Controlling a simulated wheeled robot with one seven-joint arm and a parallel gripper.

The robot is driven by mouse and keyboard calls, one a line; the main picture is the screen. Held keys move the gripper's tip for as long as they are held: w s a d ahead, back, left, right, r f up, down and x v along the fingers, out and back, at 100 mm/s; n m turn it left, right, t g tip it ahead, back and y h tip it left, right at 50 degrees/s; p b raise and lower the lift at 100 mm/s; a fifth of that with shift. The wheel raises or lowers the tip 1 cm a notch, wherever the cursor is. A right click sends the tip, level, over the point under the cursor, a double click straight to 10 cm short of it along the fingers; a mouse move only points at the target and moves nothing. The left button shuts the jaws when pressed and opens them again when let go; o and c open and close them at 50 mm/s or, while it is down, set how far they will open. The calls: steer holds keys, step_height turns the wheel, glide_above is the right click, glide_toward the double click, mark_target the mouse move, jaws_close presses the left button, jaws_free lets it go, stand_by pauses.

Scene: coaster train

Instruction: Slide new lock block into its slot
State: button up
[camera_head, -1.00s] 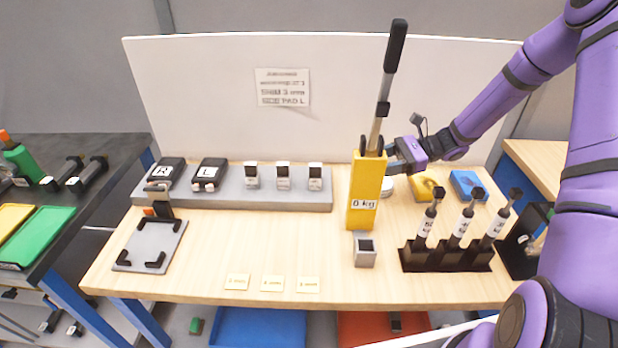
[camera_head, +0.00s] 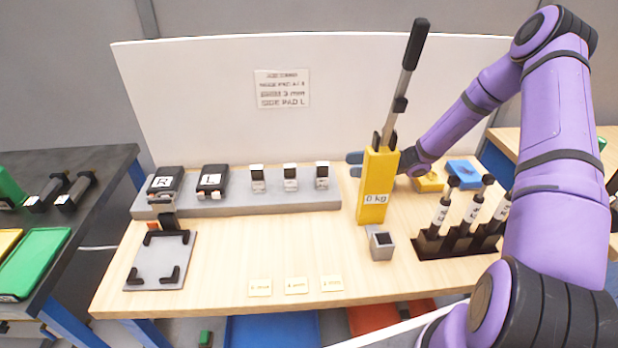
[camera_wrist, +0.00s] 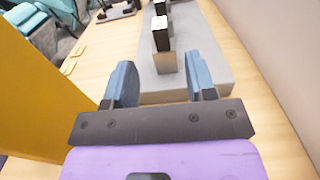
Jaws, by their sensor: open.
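Three small lock blocks, black and white on grey bases, stand in a row on the grey rack (camera_head: 240,204): a left one (camera_head: 257,178), a middle one (camera_head: 290,176) and a right one (camera_head: 322,175). My gripper is mostly hidden behind the yellow press in the head view; its blue fingertips (camera_head: 354,163) show just right of the right block. In the wrist view my gripper (camera_wrist: 162,80) is open and empty, with the nearest block (camera_wrist: 162,45) ahead between the finger lines, apparently untouched. I cannot tell which opening is the block's slot.
The yellow press (camera_head: 374,190), marked 0 kg with a tall lever, stands close by my gripper. A grey square socket (camera_head: 381,246) is before it. A grey fixture plate (camera_head: 160,262) lies left. A black holder (camera_head: 460,244) with tools is right. The front middle is mostly clear.

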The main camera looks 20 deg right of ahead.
mark_target(322, 175)
steer(key=a, duration=0.3)
steer(key=w+a, duration=0.1)
steer(key=a, duration=0.3)
steer(key=w+a, duration=0.1)
steer(key=a, duration=0.3)
steer(key=shift+w+r, duration=0.15)
steer(key=shift+r, duration=0.05)
jaws_close()
